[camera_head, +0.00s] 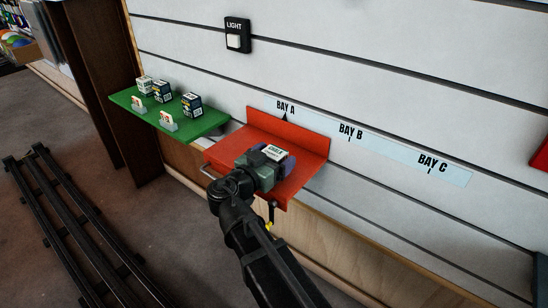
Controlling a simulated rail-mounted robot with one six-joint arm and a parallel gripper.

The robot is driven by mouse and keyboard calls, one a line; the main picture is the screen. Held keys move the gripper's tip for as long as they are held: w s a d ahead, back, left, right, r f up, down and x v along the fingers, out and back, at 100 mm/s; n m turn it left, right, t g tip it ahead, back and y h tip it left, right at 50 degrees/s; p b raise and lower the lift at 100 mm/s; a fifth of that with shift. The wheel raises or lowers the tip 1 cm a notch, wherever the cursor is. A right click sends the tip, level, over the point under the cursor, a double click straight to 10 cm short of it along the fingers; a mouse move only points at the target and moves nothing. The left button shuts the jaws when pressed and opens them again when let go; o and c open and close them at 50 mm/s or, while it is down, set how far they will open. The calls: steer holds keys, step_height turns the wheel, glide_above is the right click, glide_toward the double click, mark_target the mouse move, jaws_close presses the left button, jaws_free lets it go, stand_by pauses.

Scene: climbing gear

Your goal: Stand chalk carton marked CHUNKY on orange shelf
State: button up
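A chalk carton (274,152) with a pale lettered top is at my gripper (268,163), over the orange shelf. I can read CHALK on its top, but any smaller marking is too small to read. The gripper's fingers are close around the carton; whether they press on it, and whether its base touches the shelf, is hidden. The orange shelf (305,138), reddish with a raised back, is on the wall under the BAY A label. My arm comes up from the bottom and covers part of the shelf's front.
A green shelf (205,125) at the left holds small dark-and-white cartons (192,104) and little tag stands (168,121). A light switch (237,35) is on the wall above. The slatted wall below BAY B and BAY C is bare. A pale handle (207,171) juts out at the orange shelf's left.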

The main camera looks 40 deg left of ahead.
steer(key=shift+r, duration=0.15)
steer(key=shift+s, duration=0.25)
steer(key=s, duration=1.1)
steer(key=shift+s, duration=0.25)
steer(key=shift+a, duration=0.1)
